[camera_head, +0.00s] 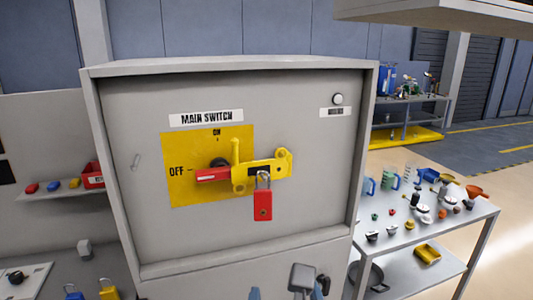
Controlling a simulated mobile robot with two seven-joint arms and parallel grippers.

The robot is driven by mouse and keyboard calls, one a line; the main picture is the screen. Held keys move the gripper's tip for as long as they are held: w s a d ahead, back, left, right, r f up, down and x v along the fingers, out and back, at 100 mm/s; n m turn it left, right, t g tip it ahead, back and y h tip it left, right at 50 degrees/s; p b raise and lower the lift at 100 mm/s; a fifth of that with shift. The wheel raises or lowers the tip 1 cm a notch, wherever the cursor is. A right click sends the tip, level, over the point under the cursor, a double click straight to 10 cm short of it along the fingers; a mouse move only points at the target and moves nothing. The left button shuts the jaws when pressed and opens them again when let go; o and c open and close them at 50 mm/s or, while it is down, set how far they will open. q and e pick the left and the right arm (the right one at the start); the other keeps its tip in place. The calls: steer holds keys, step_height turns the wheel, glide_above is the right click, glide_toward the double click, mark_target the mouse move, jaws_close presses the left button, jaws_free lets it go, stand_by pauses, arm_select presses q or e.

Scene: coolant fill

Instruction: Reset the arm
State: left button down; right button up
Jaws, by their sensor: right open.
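A grey cabinet (120,200) fills the middle of the view, with a yellow switch plate (185,150) labelled MAIN SWITCH. The red switch handle (213,175) points left to OFF. A yellow lockout hasp (258,172) sits across the switch. A red padlock (263,205) hangs from the hasp, its shackle through it. My right gripper (304,281) shows only partly at the bottom edge, below and apart from the padlock. It is open, and I see nothing held in it. My left gripper is not in view.
A table (480,225) at right carries several small parts, cups and funnels, with a yellow bin (427,254) on its lower shelf. At left, a shelf (60,193) holds small coloured items and a red bin (92,175). Padlocks stand at bottom left. Open floor lies at far right.

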steer(key=w+d+f+n+t+h, duration=0.2)
steer(key=w+d+f+n, duration=0.15)
steer(key=d, duration=0.55)
steer(key=w+d+f+n+t+h, duration=0.25)
steer(key=d+f, duration=0.25)
steer(key=d, duration=0.3)
steer(key=s+f+n+g+y, duration=0.25)
steer(key=f+n+y, duration=0.5)
steer(key=n, duration=0.65)
steer(key=s+f+n+g+y, duration=0.1)
steer(key=s+f+n+y, duration=0.2)
steer(key=f+n+y, duration=0.75)
steer(key=s+d+f+n+g+h, duration=0.4)
steer(key=d+f+n+h, duration=0.15)
steer(key=d+f, duration=0.2)
steer(key=s+d+f+n+g+h, duration=0.35)
steer(key=d+f+n+h, duration=0.2)
steer(key=f+n, duration=0.2)
steer(key=a+r+m+t+p, duration=0.1)
steer(key=a+m, duration=0.4)
steer(key=a, duration=0.7)
steer(key=shift+w+a+r+m+t+y, duration=0.25)
steer(key=shift+a+m+t+y, duration=0.1)
steer(key=shift+a+t, duration=0.1)
